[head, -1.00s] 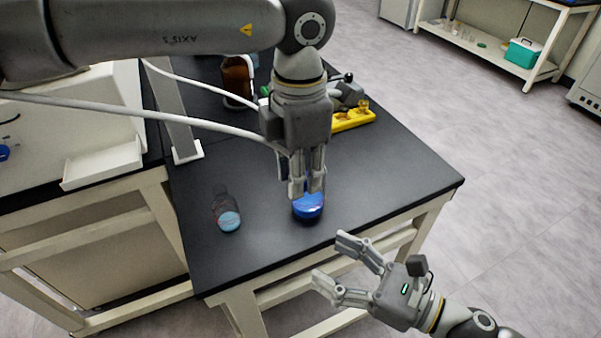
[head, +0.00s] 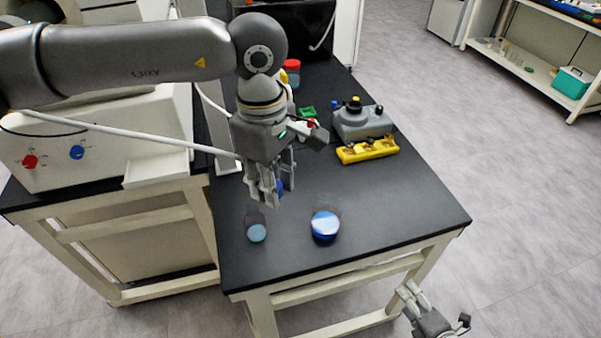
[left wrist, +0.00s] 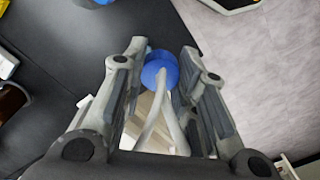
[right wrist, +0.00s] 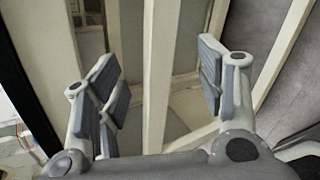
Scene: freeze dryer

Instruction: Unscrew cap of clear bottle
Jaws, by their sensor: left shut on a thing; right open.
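My left gripper (head: 268,196) is shut on a blue cap (head: 279,187) above the black bench. The cap also shows between the fingertips in the left wrist view (left wrist: 160,69). A round clear bottle with blue in it (head: 325,225) stands on the bench, to the right of the left gripper and apart from it. I cannot tell details of its mouth. My right gripper (head: 408,290) is open and empty, low beyond the bench's front right edge. The right wrist view shows its spread fingers (right wrist: 165,85) facing the bench frame.
A small dark bottle with a pale blue top (head: 257,232) stands left of the clear bottle. A yellow rack (head: 368,151) and a grey device (head: 360,123) are farther back. A white machine (head: 95,145) stands at the left. The bench's right front is clear.

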